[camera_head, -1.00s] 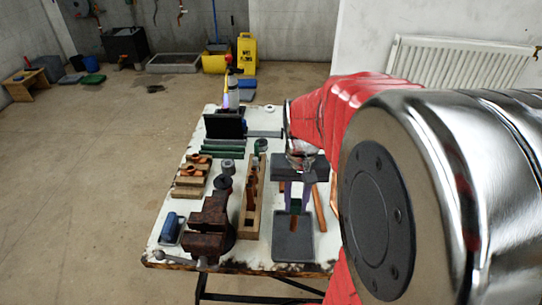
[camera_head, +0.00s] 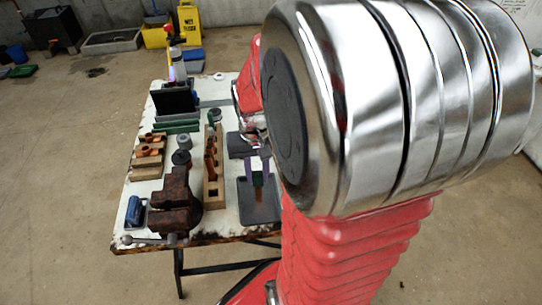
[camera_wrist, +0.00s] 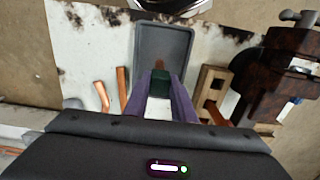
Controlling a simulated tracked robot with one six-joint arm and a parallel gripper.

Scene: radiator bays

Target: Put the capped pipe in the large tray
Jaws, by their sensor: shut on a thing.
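My gripper (camera_head: 257,172) has purple fingers and is shut on the capped pipe (camera_wrist: 159,80). The pipe's green part is between the fingers, and its copper end points away from the gripper. The pipe also shows in the head view (camera_head: 258,180). The large tray (camera_head: 268,213) is grey and shallow and lies at the near right of the table. In the wrist view the tray (camera_wrist: 176,35) is just beyond the fingers, and the copper end overlaps its near part. I cannot tell whether the pipe touches the tray.
A rusty vise (camera_head: 175,203) and a wooden rack (camera_head: 213,185) with copper pieces stand left of the tray. Two loose copper pipes (camera_wrist: 102,96) lie left of the gripper in the wrist view. A small tray (camera_head: 136,212) with a blue thing is at the table's left edge.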

